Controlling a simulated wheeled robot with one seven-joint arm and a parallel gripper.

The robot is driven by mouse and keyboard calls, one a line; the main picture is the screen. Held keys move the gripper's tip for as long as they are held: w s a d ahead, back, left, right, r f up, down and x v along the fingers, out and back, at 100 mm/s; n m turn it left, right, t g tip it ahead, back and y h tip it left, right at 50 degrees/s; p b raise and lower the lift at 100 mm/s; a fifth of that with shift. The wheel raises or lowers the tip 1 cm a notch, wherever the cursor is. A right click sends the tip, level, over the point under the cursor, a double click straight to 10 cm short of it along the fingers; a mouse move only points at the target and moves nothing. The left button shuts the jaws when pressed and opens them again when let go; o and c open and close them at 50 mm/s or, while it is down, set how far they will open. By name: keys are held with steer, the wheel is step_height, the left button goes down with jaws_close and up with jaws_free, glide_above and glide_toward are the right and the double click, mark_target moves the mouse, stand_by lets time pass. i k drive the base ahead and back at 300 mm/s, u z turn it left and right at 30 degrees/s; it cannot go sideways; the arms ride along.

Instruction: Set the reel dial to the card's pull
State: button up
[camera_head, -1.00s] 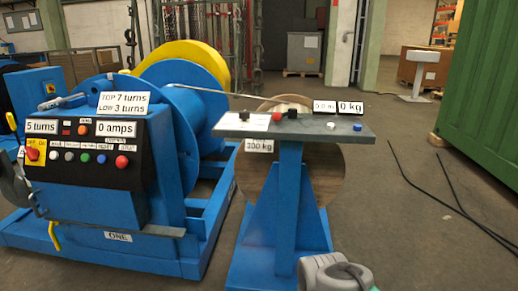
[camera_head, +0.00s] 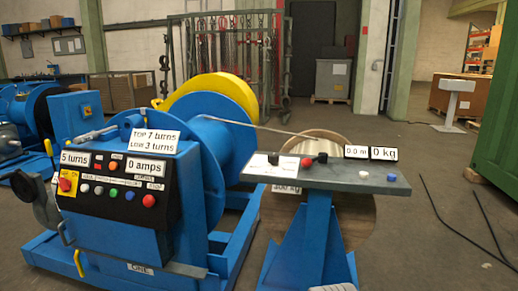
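The reel stand has a grey top (camera_head: 345,177) on a blue pedestal (camera_head: 312,240), in front of a wooden reel (camera_head: 352,212). A white plate (camera_head: 270,166) lies at the top's left end, with a black knob (camera_head: 321,157) and a red knob (camera_head: 306,163) beside it. I cannot tell the dial's setting. A card (camera_head: 287,189) below the front edge shows a number with kg, partly cut by the edge. Displays behind the top read 0.0 m (camera_head: 356,152) and 0 kg (camera_head: 384,154). My gripper is not in view; only a grey bit of my arm shows at the bottom edge.
The blue winch (camera_head: 150,200) stands left, with 5 turns and 0 amps displays and a sign reading TOP 7 turns, LOW 3 turns (camera_head: 154,142). A rope (camera_head: 260,127) runs to the reel. Floor right of the stand is open, with black cables (camera_head: 460,215).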

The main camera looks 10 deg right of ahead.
mark_target(273, 159)
steer(key=u, duration=0.15)
steer(key=i, duration=0.9)
steer(key=z, duration=0.2)
